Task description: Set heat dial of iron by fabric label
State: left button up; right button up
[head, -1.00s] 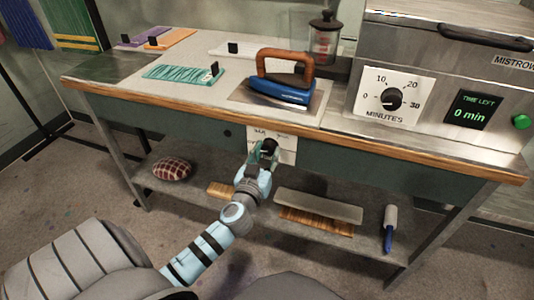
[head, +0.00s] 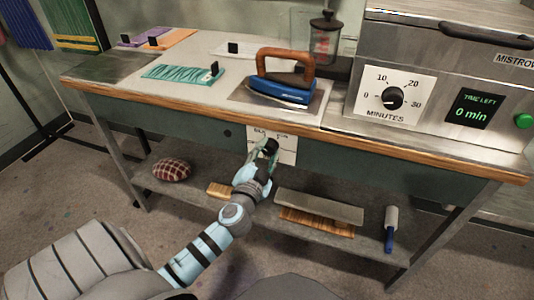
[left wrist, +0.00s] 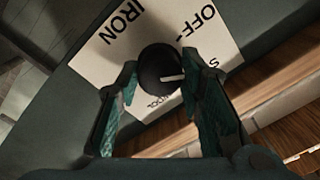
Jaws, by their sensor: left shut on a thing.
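The blue iron (head: 282,92) with a wooden handle rests on a pad on the table. Its dark round heat dial (left wrist: 158,68) sits on a white plate (left wrist: 102,52) on the table's front; the plate also shows in the head view (head: 286,150). The plate reads IRON, OFF, WOOL and a partly hidden word starting with S. The dial's white mark points right in the left wrist view, toward the right finger. My left gripper (head: 265,148) is shut on the dial, one finger on each side. A teal striped fabric (head: 178,74) with a black clip lies left of the iron.
More fabrics with black clips, purple and orange (head: 168,37), lie at the back left. A press with a MINUTES dial (head: 393,97) stands at the right. A shelf below holds a checked cushion (head: 171,169), boards and a blue-handled roller (head: 390,228).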

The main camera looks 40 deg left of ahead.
pick_arm(q)
jog(key=shift+m, duration=2.3)
jog(key=o, duration=1.2)
jog(key=shift+c, duration=0.2)
jog(key=shift+s+d, duration=0.1)
jog(key=shift+s, duration=0.05)
jog(key=v, duration=1.1)
jog(key=shift+s, duration=0.3)
